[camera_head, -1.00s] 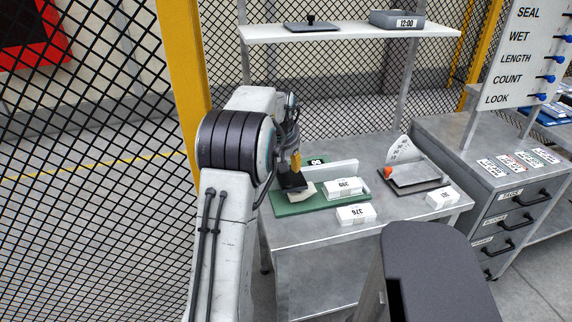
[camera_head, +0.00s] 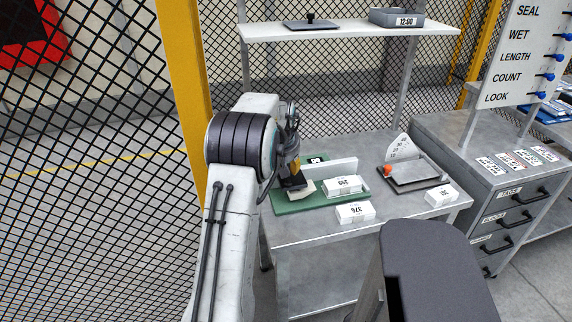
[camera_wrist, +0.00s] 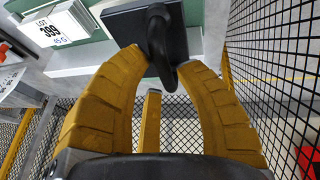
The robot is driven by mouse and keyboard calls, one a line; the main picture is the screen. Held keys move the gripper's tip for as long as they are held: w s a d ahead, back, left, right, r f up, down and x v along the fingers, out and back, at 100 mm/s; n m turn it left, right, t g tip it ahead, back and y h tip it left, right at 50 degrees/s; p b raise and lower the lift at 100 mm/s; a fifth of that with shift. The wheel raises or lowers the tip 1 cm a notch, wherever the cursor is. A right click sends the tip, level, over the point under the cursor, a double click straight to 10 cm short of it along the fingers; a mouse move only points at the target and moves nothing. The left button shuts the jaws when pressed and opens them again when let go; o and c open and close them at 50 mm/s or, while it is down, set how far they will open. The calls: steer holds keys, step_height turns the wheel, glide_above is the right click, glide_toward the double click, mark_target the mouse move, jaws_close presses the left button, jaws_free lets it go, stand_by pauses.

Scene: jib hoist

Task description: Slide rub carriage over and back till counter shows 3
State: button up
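The rub carriage (camera_wrist: 118,22) is a dark square plate with a black looped handle, seen close in the wrist view. In the head view the dark carriage (camera_head: 293,183) sits above a pale block at the left of the green base (camera_head: 290,206). In the head view my gripper (camera_head: 294,170) is partly hidden by my arm.
White labelled boxes stand on the base (camera_head: 344,185) and at the table front (camera_head: 355,212). A shelf (camera_head: 350,30) hangs above, and a yellow post (camera_head: 183,80) with mesh fence is at left.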

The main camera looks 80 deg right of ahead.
jaws_close()
steer(key=shift+a+f, duration=0.1)
steer(key=shift+f, duration=0.05)
stand_by(0.4)
